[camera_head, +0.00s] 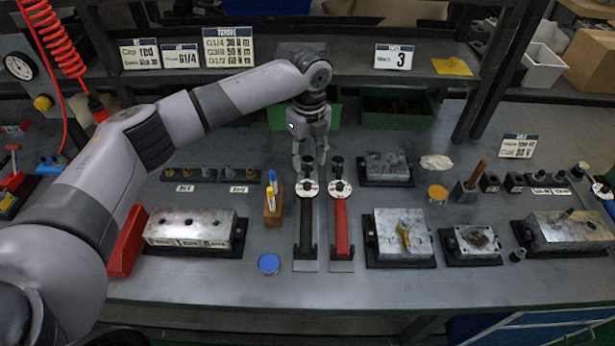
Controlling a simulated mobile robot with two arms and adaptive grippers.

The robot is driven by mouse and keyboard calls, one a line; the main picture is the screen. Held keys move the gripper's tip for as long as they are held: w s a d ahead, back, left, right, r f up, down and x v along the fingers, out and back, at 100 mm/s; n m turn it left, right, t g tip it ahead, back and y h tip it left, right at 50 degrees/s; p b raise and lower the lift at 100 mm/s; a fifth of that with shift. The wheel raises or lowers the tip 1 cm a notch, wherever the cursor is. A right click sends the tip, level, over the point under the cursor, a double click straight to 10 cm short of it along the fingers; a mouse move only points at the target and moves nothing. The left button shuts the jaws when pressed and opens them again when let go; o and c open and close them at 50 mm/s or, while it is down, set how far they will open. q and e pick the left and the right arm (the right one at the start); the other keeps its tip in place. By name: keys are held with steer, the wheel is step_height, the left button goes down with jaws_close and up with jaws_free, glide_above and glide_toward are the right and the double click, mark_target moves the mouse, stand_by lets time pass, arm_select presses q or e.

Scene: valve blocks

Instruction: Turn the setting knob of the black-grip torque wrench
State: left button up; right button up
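The black-grip torque wrench (306,222) lies on the bench with its grip toward the front edge. A pale round disc (307,188) is at its far end, with a dark upright knob-like piece (308,171) above it. My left gripper (309,160) points down at this far end. Its fingers look apart, one on each side of the dark piece in the picture. I cannot tell whether they touch it. The red-grip torque wrench (341,225) lies just to the right, with a similar disc and dark top. My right gripper is out of view.
A wooden holder (272,210) with coloured pens stands left of the wrenches. A blue-lidded tin (269,263) is nearer the front. Metal valve blocks stand left (190,228) and right (402,228). A shelf (350,70) with sign cards crosses behind; green bins (395,115) sit below it.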

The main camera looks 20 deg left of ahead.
mark_target(307, 184)
arm_select(q)
step_height(307, 184, down, 8)
steer(key=shift+r+p, duration=0.2)
steer(key=shift+p, duration=0.3)
steer(key=shift+f, duration=0.55)
jaws_close()
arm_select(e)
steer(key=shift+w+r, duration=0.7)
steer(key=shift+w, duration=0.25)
